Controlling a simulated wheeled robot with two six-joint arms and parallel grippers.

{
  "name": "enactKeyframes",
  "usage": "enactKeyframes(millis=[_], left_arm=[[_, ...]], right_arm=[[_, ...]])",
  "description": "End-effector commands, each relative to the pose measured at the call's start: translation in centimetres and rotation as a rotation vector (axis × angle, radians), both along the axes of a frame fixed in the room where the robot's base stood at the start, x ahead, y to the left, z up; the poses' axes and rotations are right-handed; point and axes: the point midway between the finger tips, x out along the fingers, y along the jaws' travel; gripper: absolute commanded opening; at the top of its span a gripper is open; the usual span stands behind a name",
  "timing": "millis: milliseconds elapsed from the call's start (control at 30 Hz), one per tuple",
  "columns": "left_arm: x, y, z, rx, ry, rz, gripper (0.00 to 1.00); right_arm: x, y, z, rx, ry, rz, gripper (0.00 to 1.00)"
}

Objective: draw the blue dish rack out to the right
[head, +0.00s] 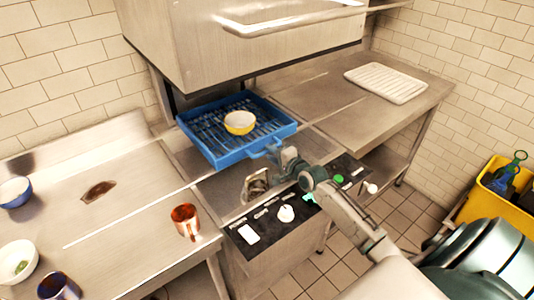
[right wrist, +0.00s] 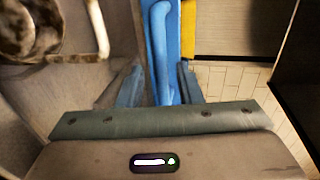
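The blue dish rack (head: 190,134) sits under the raised hood of the machine in the middle of the head view. A yellow bowl with a pale inside (head: 239,122) stands in it. The rack's blue handle (head: 264,151) sticks out on its near right side. My right gripper (head: 279,159) is at this handle. In the right wrist view the handle (right wrist: 163,50) runs between the two fingers of my right gripper (right wrist: 160,75). The fingers look slightly apart from it, so the gripper appears open around it. My left gripper is not in view.
A copper cup (head: 186,221) stands on the left counter near the control panel (head: 262,221). Bowls (head: 15,191) and a dark cup (head: 58,286) stand further left. The right counter (head: 350,125) is clear except for a white ribbed tray (head: 386,82) at its far end.

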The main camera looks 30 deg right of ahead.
Motion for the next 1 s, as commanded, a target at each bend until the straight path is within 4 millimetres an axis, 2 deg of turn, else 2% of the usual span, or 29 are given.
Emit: enactKeyframes(millis=[100, 300, 567, 600, 767, 1000], left_arm=[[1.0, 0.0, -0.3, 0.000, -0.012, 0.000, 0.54], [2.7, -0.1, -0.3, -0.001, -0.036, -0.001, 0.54], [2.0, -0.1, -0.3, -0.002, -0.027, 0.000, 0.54], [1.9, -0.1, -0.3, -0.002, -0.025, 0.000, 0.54], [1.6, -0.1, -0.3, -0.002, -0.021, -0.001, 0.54], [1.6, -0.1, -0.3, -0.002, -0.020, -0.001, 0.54]], right_arm=[[1.7, 0.1, -0.4, 0.003, 0.000, -0.001, 0.32], [3.0, 0.2, -0.6, 0.000, 0.000, 0.000, 0.32], [3.1, 0.3, -0.6, -0.002, 0.001, 0.001, 0.32], [3.1, 0.3, -0.6, -0.001, 0.001, 0.001, 0.30], [3.1, 0.3, -0.6, -0.001, 0.001, 0.000, 0.00], [3.1, 0.2, -0.7, -0.001, 0.001, 0.000, 0.00]])
